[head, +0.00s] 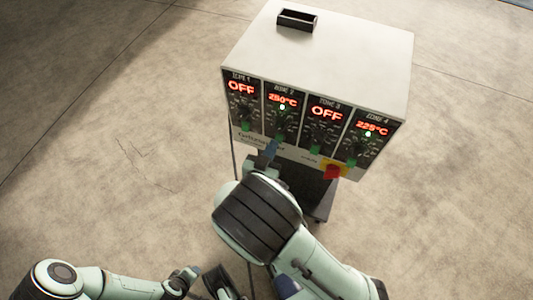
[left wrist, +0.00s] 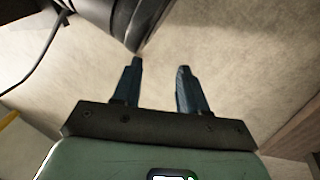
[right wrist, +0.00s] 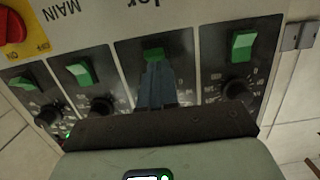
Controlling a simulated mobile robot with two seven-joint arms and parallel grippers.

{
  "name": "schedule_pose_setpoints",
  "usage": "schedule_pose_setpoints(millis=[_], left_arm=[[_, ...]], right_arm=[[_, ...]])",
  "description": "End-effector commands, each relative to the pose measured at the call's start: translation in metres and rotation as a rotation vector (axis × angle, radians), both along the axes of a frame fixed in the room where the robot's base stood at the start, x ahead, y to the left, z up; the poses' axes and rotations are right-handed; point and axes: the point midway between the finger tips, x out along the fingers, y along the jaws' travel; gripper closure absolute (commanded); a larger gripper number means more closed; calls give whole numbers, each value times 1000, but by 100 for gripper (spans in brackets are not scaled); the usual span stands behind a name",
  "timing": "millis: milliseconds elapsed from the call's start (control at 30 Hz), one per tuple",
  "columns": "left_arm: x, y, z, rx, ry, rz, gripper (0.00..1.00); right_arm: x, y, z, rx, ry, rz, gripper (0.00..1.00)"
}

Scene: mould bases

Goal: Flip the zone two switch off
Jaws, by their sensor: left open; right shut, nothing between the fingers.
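The zone two panel (head: 283,101) on the front of the white controller box (head: 318,55) reads 250°C in red, with a lit lamp under it. Its green switch (right wrist: 153,54) is at the panel's foot, partly covered by my fingers in the right wrist view. My right gripper (right wrist: 156,68) is shut and empty, its tips at this switch; whether they touch it I cannot tell. In the head view the right gripper (head: 270,149) reaches up to the zone two column. My left gripper (left wrist: 158,70) is open and empty, low over the floor, away from the box.
Zone one (head: 241,88) and zone three (head: 325,113) read OFF; zone four (head: 371,129) reads 225°C. Green switches flank zone two's, including zone one's (right wrist: 243,42) and zone three's (right wrist: 80,72). A red main switch (head: 333,172) sits lower right. A dark tray (head: 297,21) tops the box.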

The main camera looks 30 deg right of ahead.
Motion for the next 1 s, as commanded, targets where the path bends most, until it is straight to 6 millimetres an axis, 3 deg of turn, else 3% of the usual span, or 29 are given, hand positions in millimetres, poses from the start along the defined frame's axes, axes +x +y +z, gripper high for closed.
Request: schedule_pose_setpoints(millis=[500, 700, 1000], left_arm=[[-6, 2, -6, 0, 21, 2, 57], [-23, 4, -25, -4, 81, 5, 57], [-23, 4, -21, -3, 78, 5, 57]], right_arm=[[3, -3, -6, -7, -5, 0, 100], [6, -7, -22, -118, -88, 1, 100], [6, -7, -17, -116, -100, -1, 100]])
